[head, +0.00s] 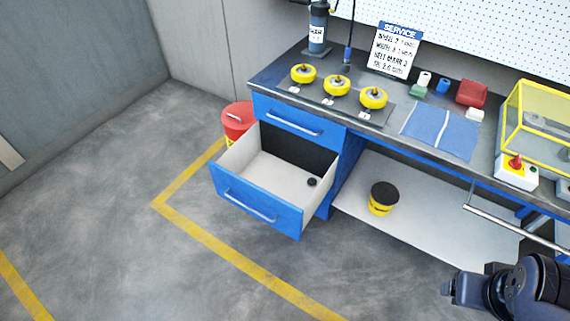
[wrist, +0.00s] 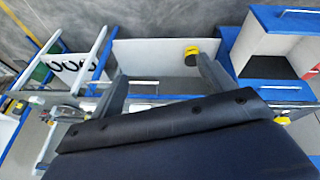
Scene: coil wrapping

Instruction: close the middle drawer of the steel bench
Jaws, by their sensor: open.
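The steel bench (head: 405,143) has blue drawers at its left end. The drawer below the top one, the middle drawer (head: 245,203), is pulled far out, showing a pale interior with a small black round item (head: 312,182) inside. Its blue front carries a bar handle. The top drawer (head: 290,121) is shut; anything below the open drawer is hidden. In the wrist view the open drawer (wrist: 275,45) is at upper right. My gripper (head: 462,288) is at lower right in the head view, well right of the drawer and apart from it. In the wrist view its fingers (wrist: 160,70) are spread and empty.
A lower shelf (head: 420,215) with a yellow-and-black tub (head: 383,198) lies between drawer and gripper. A rail (head: 515,230) runs along the bench front at right. A red bin (head: 238,119) stands behind the drawer. The floor before the drawer is clear, with yellow lines.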

